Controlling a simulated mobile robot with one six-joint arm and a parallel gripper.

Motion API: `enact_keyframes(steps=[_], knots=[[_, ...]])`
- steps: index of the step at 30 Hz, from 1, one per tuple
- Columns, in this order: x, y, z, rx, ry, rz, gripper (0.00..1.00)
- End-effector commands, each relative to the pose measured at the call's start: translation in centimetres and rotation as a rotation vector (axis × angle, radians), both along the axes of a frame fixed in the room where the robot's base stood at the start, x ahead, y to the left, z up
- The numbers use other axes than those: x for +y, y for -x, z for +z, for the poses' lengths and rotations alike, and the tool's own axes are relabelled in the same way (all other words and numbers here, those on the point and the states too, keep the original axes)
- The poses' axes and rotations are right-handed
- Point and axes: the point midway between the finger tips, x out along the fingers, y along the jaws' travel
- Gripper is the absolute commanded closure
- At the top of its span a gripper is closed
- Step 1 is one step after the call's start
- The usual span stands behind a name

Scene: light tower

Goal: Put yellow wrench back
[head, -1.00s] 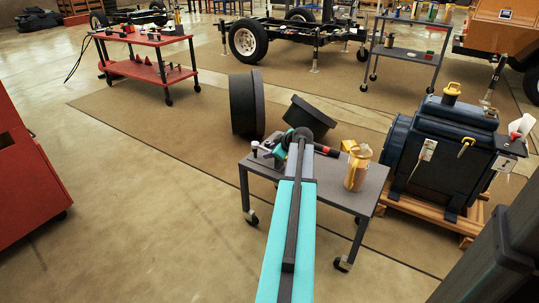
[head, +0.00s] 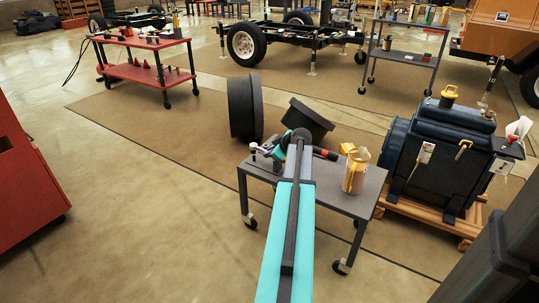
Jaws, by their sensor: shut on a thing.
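My teal and dark arm reaches from the bottom of the head view to a small grey table (head: 325,195). Its wrist end is over the left part of that table. My gripper (head: 272,150) shows there only as small dark and teal parts, partly hidden by my arm. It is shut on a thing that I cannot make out. I cannot identify the yellow wrench for certain at this size. A gold can (head: 355,174) with some yellow at its top stands on the right part of the table. A dark rod with a red band (head: 325,153) shows between my arm and the can.
A blue engine (head: 440,160) on a wooden pallet stands right of the table. A red cart (head: 150,75) and a grey cart (head: 405,58) are farther back. The floor at left is clear up to a red cabinet (head: 28,180).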

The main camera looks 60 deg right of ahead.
Motion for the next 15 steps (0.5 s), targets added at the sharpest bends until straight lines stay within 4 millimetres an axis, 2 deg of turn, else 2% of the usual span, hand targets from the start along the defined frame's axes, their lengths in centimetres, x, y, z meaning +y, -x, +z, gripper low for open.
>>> enact_keyframes(steps=[6,8,15], knots=[[0.0,0.0,3.2,-0.002,0.002,-0.001,1.0],[0.6,0.7,2.7,-0.001,0.0,-0.001,1.0],[2.6,3.3,3.0,-0.001,-0.001,-0.002,1.0]])
